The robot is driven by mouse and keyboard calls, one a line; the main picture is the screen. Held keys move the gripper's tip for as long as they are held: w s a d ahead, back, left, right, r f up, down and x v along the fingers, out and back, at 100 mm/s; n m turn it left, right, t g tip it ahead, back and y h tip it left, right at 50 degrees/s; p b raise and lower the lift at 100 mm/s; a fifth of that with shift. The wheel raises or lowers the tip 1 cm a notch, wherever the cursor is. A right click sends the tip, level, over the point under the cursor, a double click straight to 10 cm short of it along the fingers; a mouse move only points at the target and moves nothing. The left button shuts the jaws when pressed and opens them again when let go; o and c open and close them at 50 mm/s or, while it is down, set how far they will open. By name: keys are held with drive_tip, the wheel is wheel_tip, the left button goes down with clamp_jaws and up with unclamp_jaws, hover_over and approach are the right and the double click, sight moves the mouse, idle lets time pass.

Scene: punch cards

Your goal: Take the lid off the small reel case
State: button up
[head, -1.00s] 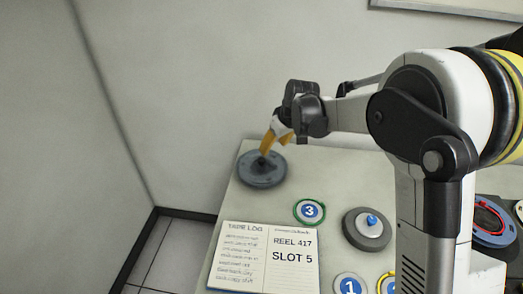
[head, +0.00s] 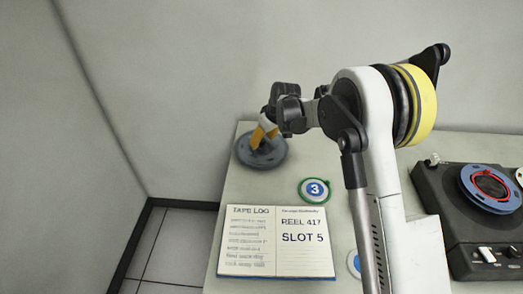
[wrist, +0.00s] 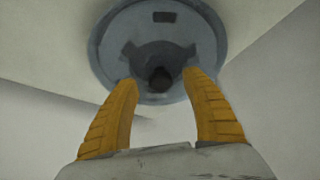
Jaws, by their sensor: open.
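A round blue-grey case (head: 272,157) with a lid stands at the far left corner of the table. In the wrist view its round top (wrist: 115,40) has a dark central knob (wrist: 160,82). My gripper (head: 262,137) is over it with yellow fingers pointing down. In the wrist view the open fingers (wrist: 161,80) are on either side of the knob, with gaps visible. Contact with the knob cannot be told. Whether the lid is seated or loose is not clear.
An open tape log (head: 275,241) reading "REEL 417 SLOT 5" lies in front on the table. A blue disc marked 3 (head: 315,189) lies behind its right side. A dark tape machine (head: 440,205) with a reel stands right. My arm hides the table's middle.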

drive_tip(key=shift+x, duration=0.85)
drive_tip(key=shift+r, duration=0.1)
drive_tip(key=shift+c, duration=0.4)
clamp_jaws()
drive_tip(key=shift+r, duration=0.1)
